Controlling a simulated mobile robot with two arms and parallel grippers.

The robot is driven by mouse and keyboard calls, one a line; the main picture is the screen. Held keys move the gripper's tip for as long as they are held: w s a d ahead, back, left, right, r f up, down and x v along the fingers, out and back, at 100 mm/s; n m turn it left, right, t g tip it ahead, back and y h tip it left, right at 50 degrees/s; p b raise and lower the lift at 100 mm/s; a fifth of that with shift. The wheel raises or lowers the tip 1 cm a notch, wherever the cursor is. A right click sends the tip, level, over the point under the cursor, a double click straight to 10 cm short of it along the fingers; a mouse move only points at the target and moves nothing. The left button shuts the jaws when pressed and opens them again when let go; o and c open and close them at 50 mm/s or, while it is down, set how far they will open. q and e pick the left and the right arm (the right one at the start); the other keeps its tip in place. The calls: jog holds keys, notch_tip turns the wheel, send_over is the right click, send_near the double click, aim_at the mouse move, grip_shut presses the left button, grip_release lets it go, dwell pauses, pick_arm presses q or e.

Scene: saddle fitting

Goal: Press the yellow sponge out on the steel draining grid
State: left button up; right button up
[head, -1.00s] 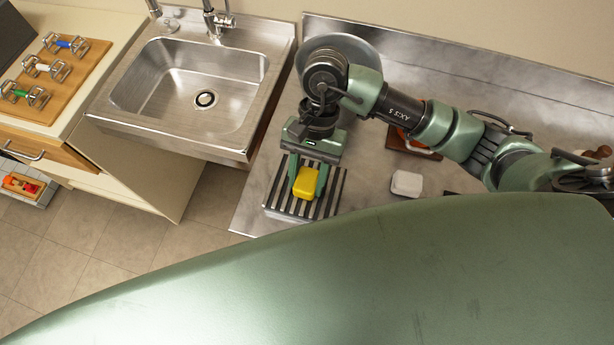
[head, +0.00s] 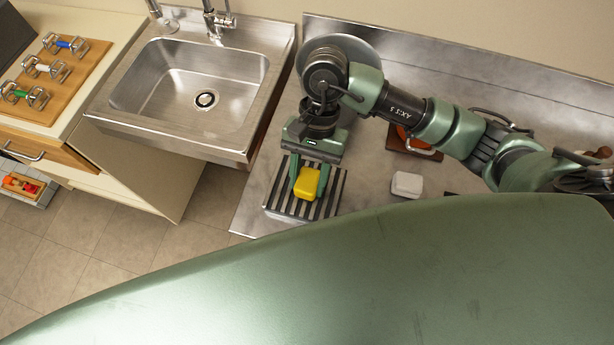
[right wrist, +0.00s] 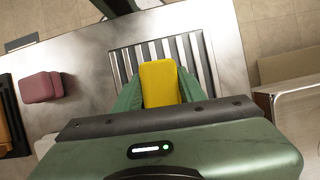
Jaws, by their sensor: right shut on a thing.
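The yellow sponge (head: 307,183) is between the fingers of my right gripper (head: 309,180), which is shut on it. In the right wrist view the sponge (right wrist: 159,84) sits between both green fingers of the gripper (right wrist: 160,95). The steel draining grid (head: 274,199), with dark and light bars, lies under the sponge on the steel counter. The grid also shows behind the sponge in the right wrist view (right wrist: 202,62). I cannot tell whether the sponge touches the bars. My left gripper is not in view.
A steel sink (head: 190,85) stands left of the counter. A whitish block (head: 407,184) lies right of the grid. A brown board (head: 397,143) with an orange item lies behind it. A wooden board (head: 52,78) with several coloured-handled pieces is at far left.

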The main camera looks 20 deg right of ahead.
jog(key=shift+r+p, duration=0.95)
jog(key=shift+r, duration=2.25)
